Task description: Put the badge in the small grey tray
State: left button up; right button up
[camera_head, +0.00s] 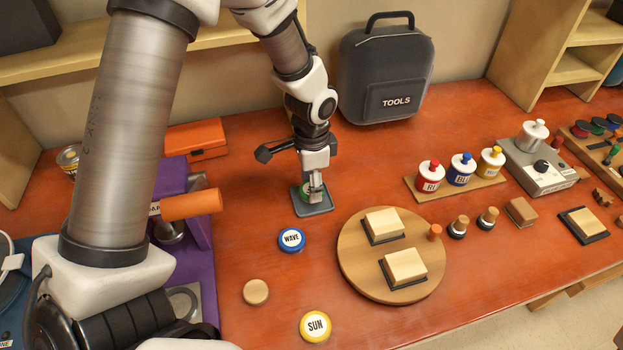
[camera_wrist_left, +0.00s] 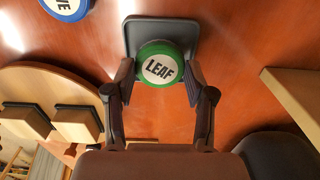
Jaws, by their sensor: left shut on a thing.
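The green LEAF badge (camera_wrist_left: 158,66) is between the fingertips of my left gripper (camera_wrist_left: 160,76), which is shut on it. In the head view a green edge of the badge (camera_head: 305,190) shows beside the fingers, the rest hidden by them. The small grey tray (camera_head: 321,209) lies on the table directly under the left gripper (camera_head: 314,190). The tray also shows behind the badge in the left wrist view (camera_wrist_left: 162,27). The badge is over or in the tray; I cannot tell whether it touches the tray's floor. My right gripper is not in view.
A blue WAVE badge (camera_head: 292,239) and a yellow SUN badge (camera_head: 315,326) lie nearer the front, with a wooden disc (camera_head: 255,291). A round wooden board (camera_head: 354,266) holds two blocks. A TOOLS case (camera_head: 385,75) stands behind. An orange box (camera_head: 196,139) is at left.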

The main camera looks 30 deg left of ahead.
pick_arm(q)
jog(key=shift+f, duration=0.4)
dwell(0.3)
dwell(0.9)
jog(key=shift+p, duration=0.55)
jog(key=shift+f, duration=0.1)
jog(key=o, duration=1.3)
notch_tip(320, 180, up, 7)
jog(key=p, duration=0.7)
